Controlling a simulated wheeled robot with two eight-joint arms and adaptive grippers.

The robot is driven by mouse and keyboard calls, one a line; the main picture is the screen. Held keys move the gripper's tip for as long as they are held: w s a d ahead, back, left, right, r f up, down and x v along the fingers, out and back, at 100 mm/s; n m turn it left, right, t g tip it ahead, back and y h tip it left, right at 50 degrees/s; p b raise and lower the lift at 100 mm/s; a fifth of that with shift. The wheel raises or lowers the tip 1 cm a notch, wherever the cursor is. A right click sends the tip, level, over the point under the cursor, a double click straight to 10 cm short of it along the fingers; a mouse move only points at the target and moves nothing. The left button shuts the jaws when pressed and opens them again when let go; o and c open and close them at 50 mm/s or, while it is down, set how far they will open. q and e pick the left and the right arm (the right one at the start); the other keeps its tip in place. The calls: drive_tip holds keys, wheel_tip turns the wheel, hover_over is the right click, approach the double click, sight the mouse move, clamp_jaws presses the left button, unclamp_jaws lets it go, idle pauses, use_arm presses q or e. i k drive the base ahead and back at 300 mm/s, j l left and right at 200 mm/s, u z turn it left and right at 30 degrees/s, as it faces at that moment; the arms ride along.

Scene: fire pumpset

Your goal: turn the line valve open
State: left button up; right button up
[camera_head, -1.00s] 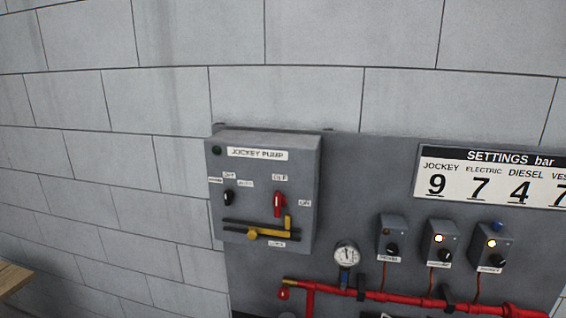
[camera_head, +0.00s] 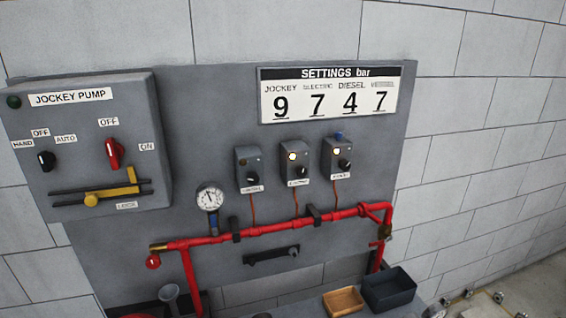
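A red pipe line (camera_head: 280,229) runs across the grey panel (camera_head: 230,110). At its left end are a brass fitting and a small red knob (camera_head: 153,262). A blue handle (camera_head: 213,222) sits under the round pressure gauge (camera_head: 210,197). A black bar with a round knob (camera_head: 272,255) is mounted below the pipe. At the right the pipe bends down, with a small fitting (camera_head: 384,232) there. No label in view names the line valve, so I cannot tell which part it is. Neither gripper is in view.
A jockey pump box (camera_head: 95,140) with switches and a yellow sliding lock (camera_head: 95,198) is at left. A settings board (camera_head: 336,93) hangs above several small switch boxes (camera_head: 295,162). A dark tray (camera_head: 389,290) and a tan tray (camera_head: 343,301) stand below right.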

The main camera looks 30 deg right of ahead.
sight(382, 242)
drive_tip(key=k, duration=0.5)
drive_tip(key=l+z, duration=0.1)
drive_tip(key=z, duration=0.4)
drive_tip(key=l+z, duration=0.1)
drive_tip(key=z, duration=0.85)
drive_tip(key=l, duration=0.1)
